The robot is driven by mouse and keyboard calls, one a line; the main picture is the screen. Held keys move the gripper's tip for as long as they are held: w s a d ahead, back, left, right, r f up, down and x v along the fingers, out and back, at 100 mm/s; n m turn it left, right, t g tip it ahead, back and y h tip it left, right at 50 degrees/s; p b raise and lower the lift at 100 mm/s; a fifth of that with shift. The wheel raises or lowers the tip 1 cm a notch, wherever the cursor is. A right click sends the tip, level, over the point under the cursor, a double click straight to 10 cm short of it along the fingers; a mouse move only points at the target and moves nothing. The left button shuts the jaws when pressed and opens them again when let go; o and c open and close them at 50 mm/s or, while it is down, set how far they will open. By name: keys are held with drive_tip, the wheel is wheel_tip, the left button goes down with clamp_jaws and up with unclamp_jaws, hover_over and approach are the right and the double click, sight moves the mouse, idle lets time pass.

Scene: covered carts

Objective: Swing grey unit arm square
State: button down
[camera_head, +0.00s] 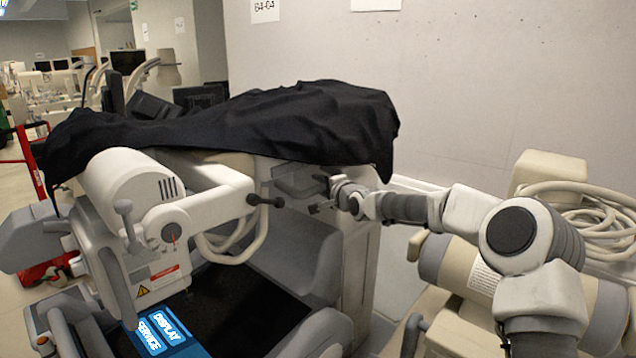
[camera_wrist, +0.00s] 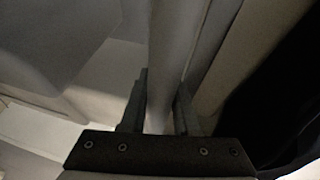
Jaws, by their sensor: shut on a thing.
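The grey unit stands left of centre in the head view. Its pale arm (camera_head: 220,195) reaches right from a large rounded housing (camera_head: 130,187) and ends near a black-knobbed handle (camera_head: 265,201). My gripper (camera_head: 322,194) is just right of that handle, at the unit's grey box-like part (camera_head: 298,180). In the wrist view my gripper (camera_wrist: 161,88) is shut on a smooth pale grey bar (camera_wrist: 165,50), which runs between the two dark fingers. Which part of the unit this bar belongs to is unclear in the head view, where the contact is small and dark.
A black cover (camera_head: 270,120) drapes over the top, hanging close above my gripper. A beige machine with coiled cables (camera_head: 590,205) stands right, beside my arm. A plain wall (camera_head: 490,80) closes the back. A blue label panel (camera_head: 165,335) lies low in front.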

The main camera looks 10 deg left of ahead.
drive_tip(key=shift+w+d+f, duration=0.1)
drive_tip(key=shift+d+f, duration=0.1)
drive_tip(key=shift+d, duration=0.65)
drive_tip(key=c, duration=0.7)
unclamp_jaws()
drive_tip(key=shift+d, duration=0.1)
drive_tip(key=shift+o, duration=0.2)
drive_tip(key=shift+a+r, duration=0.1)
drive_tip(key=shift+a, duration=0.1)
drive_tip(key=shift+s+d+r, duration=0.1)
drive_tip(key=shift+s, duration=0.2)
drive_tip(key=b+v, duration=0.1)
drive_tip(key=v, duration=1.6)
drive_tip(key=shift+b, duration=0.35)
